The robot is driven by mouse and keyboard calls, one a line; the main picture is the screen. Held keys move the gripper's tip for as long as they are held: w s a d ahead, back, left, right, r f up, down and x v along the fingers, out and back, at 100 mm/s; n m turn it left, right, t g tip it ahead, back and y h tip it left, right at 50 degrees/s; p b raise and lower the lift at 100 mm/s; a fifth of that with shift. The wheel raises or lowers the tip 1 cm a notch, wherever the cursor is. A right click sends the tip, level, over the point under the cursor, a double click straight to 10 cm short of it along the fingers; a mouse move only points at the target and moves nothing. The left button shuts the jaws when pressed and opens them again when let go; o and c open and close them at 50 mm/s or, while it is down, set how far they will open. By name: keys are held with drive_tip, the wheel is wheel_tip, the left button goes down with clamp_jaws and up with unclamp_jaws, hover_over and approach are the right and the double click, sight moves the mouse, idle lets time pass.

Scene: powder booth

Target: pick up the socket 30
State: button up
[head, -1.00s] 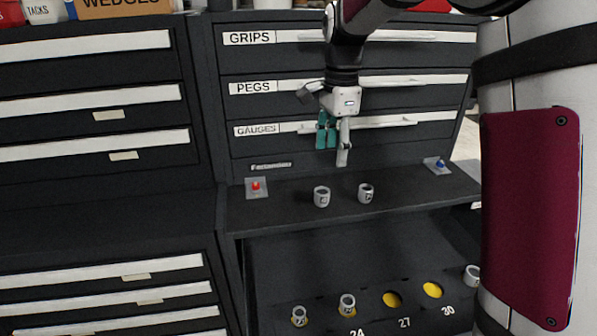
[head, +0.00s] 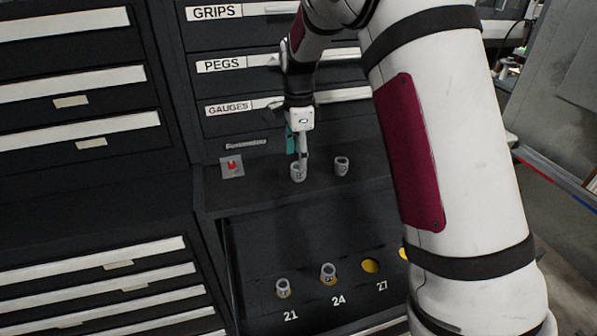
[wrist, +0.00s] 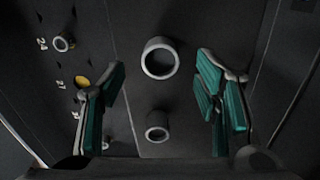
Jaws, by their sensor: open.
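Two grey sockets stand upright on the dark shelf (head: 240,196). The left socket (head: 298,173) is under my gripper (head: 298,156); the right socket (head: 341,166) stands apart from it. Their marks are too small to read, so I cannot tell which is 30. In the wrist view the larger socket (wrist: 160,58) lies between the lines of the open green fingers of my gripper (wrist: 162,70), with nothing held. The smaller socket (wrist: 157,126) is lower in that view. I cannot tell whether a finger touches the larger one.
Below the shelf, a sloped panel holds a socket at 21 (head: 283,289) and one at 24 (head: 328,273). The yellow recess at 27 (head: 370,266) is empty. A red button (head: 231,167) sits at the shelf's left. Drawers stand behind; my arm hides the right side.

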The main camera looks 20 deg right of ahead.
sight(298, 172)
wheel_tip(298, 172, down, 5)
drive_tip(key=shift+p, duration=0.55)
drive_tip(key=shift+c, duration=0.6)
clamp_jaws()
